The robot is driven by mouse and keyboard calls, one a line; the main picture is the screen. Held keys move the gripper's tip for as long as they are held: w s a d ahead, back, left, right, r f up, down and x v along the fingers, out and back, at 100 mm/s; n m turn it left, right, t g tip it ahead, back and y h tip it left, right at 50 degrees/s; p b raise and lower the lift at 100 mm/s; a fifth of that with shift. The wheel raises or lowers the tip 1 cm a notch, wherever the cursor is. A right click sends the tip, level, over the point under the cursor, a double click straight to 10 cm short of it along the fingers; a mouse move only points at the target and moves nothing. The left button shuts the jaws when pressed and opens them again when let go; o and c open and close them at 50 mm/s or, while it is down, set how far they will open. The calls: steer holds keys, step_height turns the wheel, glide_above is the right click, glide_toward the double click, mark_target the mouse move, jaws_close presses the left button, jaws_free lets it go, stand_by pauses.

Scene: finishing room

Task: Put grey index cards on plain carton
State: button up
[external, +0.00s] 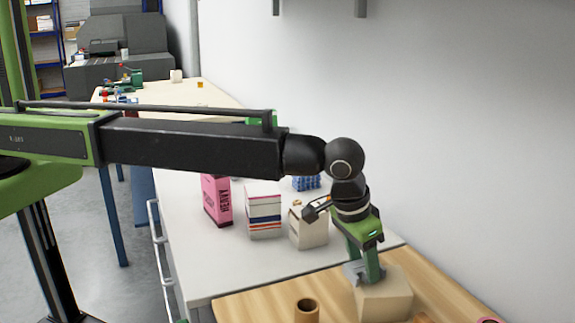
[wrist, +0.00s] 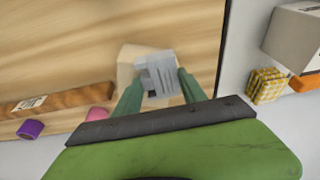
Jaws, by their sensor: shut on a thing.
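My gripper (external: 366,272) points down over the wooden board at the front right. It is shut on the grey index cards (external: 352,273), a small light grey stack. In the wrist view the cards (wrist: 160,74) sit between my two green fingers (wrist: 158,92). The plain carton (external: 386,302), a beige box, stands on the wooden surface right under my gripper. In the wrist view part of the carton (wrist: 127,70) shows behind the cards, which cover much of its top. I cannot tell whether the cards touch it.
A pink box (external: 216,201), a striped white box (external: 264,212) and a pale box (external: 309,230) stand on the white counter. A brown cylinder (external: 306,311) is left of the carton. The wrist view shows a brown bar (wrist: 65,97), a purple cylinder (wrist: 30,129) and a yellow checked block (wrist: 265,86).

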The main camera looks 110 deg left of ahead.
steer(key=shift+r, duration=0.15)
steer(key=o, duration=1.3)
steer(key=shift+f, duration=0.2)
steer(key=shift+o, duration=0.2)
steer(key=shift+r, duration=0.1)
steer(key=p+v, duration=1.2)
steer(key=s+d+m, duration=0.3)
steer(key=s+d, duration=0.1)
steer(key=s, duration=0.7)
steer(key=s+d+m+g+h, duration=0.1)
steer(key=s+d+m, duration=0.2)
steer(key=s, duration=0.9)
steer(key=s+d+m+g+h, duration=0.1)
steer(key=s+d+m, duration=0.2)
steer(key=s+d, duration=0.4)
steer(key=s, duration=0.5)
steer(key=shift+f, duration=0.35)
